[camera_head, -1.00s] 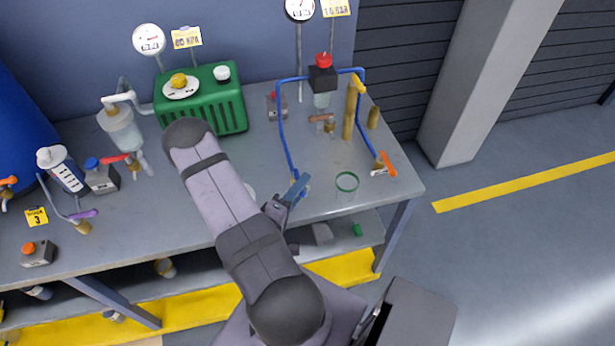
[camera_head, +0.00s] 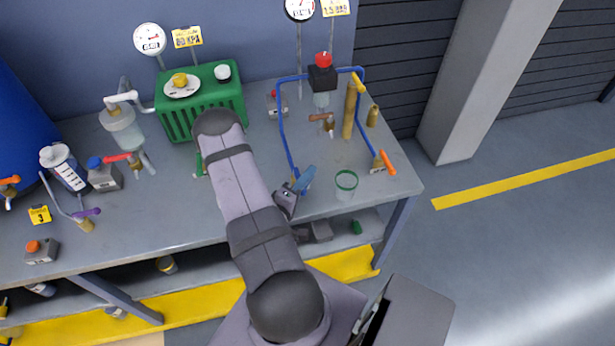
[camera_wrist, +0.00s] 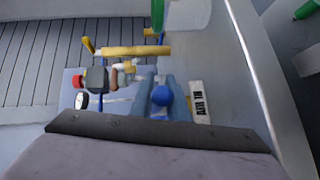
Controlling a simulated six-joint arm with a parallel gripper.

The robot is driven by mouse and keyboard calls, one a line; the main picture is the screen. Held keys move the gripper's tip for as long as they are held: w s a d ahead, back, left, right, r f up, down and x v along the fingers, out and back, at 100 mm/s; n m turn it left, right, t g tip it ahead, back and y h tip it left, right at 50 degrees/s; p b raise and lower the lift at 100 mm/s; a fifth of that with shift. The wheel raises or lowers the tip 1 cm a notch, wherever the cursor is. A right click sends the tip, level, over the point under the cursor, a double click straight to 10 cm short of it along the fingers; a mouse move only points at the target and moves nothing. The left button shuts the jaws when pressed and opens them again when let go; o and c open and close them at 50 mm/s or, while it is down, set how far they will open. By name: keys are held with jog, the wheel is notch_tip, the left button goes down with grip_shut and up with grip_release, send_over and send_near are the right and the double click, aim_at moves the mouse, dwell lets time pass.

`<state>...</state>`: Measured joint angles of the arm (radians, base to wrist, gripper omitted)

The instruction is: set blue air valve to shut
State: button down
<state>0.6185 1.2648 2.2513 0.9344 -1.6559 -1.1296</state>
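My gripper (camera_head: 306,180) is over the front right of the bench, at the foot of the blue pipe frame. Its two blue-grey fingers show side by side in the wrist view (camera_wrist: 162,82), with a narrow gap between them. A round blue knob or handle end (camera_wrist: 161,96), apparently the blue air valve, shows between the fingers. I cannot tell whether they touch it. A white printed label (camera_wrist: 199,102) lies just right of the fingers in the wrist view. In the head view my gripper and forearm hide most of the valve.
The blue pipe frame (camera_head: 281,125) rises behind my gripper. An orange-handled valve (camera_head: 387,162) and a green ring on a clear cup (camera_head: 346,181) stand to its right. A brown-handled valve (camera_head: 321,118) is farther back. A green tank (camera_head: 207,101) stands behind my forearm.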

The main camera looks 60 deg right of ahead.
jog(key=shift+a+g, duration=0.1)
jog(key=shift+g, duration=0.3)
jog(key=m+g, duration=0.1)
jog(key=g, duration=0.1)
jog(key=a+m+g+b, duration=0.1)
jog(key=m+g, duration=0.1)
jog(key=shift+w+f+y, duration=0.1)
jog(key=shift+w+y, duration=0.1)
jog(key=shift+y, duration=0.1)
jog(key=shift+w+a+m+g+y+b, duration=0.1)
jog(key=shift+a+m+g+y+b, duration=0.2)
jog(key=shift+m+g, duration=0.5)
jog(key=shift+a+m+g+y+b, duration=0.1)
jog(key=shift+m+g+y+b, duration=0.4)
jog(key=shift+g, duration=0.4)
jog(key=c, duration=1.7)
grip_release()
jog(key=shift+r, duration=0.2)
